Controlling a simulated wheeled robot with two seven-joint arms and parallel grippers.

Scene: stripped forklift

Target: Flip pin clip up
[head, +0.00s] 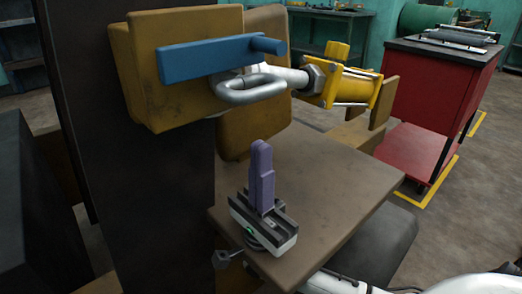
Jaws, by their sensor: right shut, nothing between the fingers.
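A silver oval loop (252,89), which looks like the pin clip, sits below a blue bar (220,61) on the yellow-brown block. The loop sticks out sideways, roughly level, around the end of a silver rod with a large nut (315,77). My right gripper (261,148) is below the loop, over the brown flat plate. Its purple fingers point up and are shut together with nothing between them. They are apart from the loop. My left gripper is not in view.
A dark upright post (130,150) stands at the left. The brown plate (335,180) lies under my right gripper. A yellow cylinder part (350,88) juts out at the right of the nut. A red cabinet (430,90) stands at the back right.

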